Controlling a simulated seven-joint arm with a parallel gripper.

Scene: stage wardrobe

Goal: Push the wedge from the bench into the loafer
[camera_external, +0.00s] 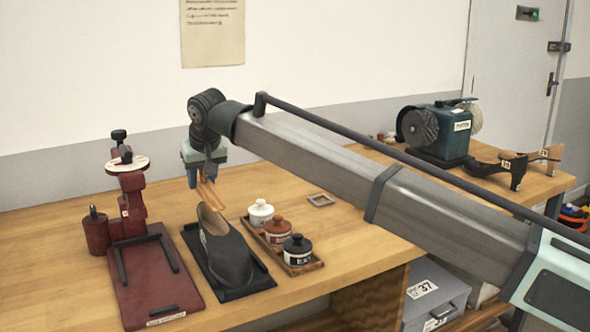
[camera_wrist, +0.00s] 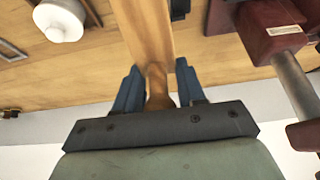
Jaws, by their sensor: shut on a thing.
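The wooden wedge (camera_external: 208,195) is held in my gripper (camera_external: 201,178), above the heel end of the loafer and pointing down toward its opening. In the wrist view the wedge (camera_wrist: 143,30) runs up from between the blue fingers of my gripper (camera_wrist: 157,86), which is shut on its narrow neck. The dark grey loafer (camera_external: 228,252) rests on a black mat (camera_external: 259,285) on the wooden bench (camera_external: 345,243). In the outside view the wedge's lower end is close to the loafer's opening; whether they touch I cannot tell. In the wrist view the wedge hides most of the loafer.
A dark red press (camera_external: 130,207) stands left of the loafer. A tray (camera_external: 312,266) with a white jar (camera_external: 260,213), a brown jar (camera_external: 277,232) and a black jar (camera_external: 297,250) lies close to its right. A green grinder (camera_external: 440,130) stands further back right.

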